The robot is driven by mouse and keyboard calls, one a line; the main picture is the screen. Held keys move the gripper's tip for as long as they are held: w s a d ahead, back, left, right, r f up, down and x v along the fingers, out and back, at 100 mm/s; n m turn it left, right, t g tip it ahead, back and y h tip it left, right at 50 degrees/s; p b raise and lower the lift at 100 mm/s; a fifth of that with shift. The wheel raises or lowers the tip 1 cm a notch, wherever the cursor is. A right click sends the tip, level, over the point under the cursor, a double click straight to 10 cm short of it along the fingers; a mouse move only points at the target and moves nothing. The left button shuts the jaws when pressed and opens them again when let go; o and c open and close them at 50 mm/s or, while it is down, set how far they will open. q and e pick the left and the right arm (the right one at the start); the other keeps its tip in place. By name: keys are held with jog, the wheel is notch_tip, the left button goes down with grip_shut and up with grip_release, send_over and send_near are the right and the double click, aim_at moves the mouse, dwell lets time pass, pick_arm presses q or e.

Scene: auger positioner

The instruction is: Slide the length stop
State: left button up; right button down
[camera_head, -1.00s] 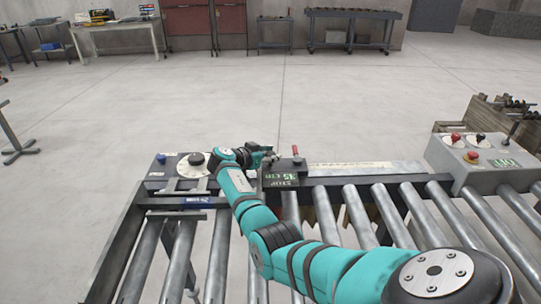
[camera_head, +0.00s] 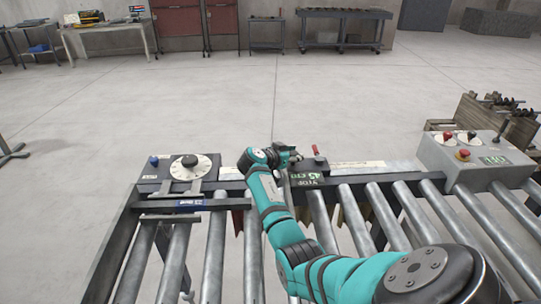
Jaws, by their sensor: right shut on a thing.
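The length stop (camera_head: 309,168) is a dark block with a red handle on top and a green-lettered label on its front. It sits on the rail (camera_head: 400,166) along the far edge of the roller conveyor. My right gripper (camera_head: 293,157) is at the left side of the stop, shut on it. The fingers are small and partly hidden by the wrist, so the exact contact is unclear. My left gripper is not in view.
A dial box (camera_head: 184,168) with a blue button stands left of the stop. A grey control box (camera_head: 478,157) with a red button stands at the rail's right end. Rollers (camera_head: 365,225) fill the foreground. The rail between stop and control box is clear.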

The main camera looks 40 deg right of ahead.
jog(key=s+d+b, duration=0.1)
jog(key=s+d, duration=0.4)
jog(key=d, duration=0.1)
jog(key=s+d+b, duration=0.1)
jog(key=s+d, duration=0.5)
jog(key=s+d+b, duration=0.2)
jog(key=s+d, duration=0.3)
jog(key=d, duration=0.2)
jog(key=shift+s+f, duration=0.15)
jog(key=c, duration=1.5)
grip_release()
jog(key=o, duration=0.5)
jog(key=shift+s, duration=0.2)
jog(key=shift+o, duration=0.2)
jog(key=shift+r, duration=0.2)
jog(key=shift+w, duration=0.1)
jog(key=shift+r, duration=0.1)
notch_tip(320, 180, up, 10)
jog(key=shift+f, duration=0.2)
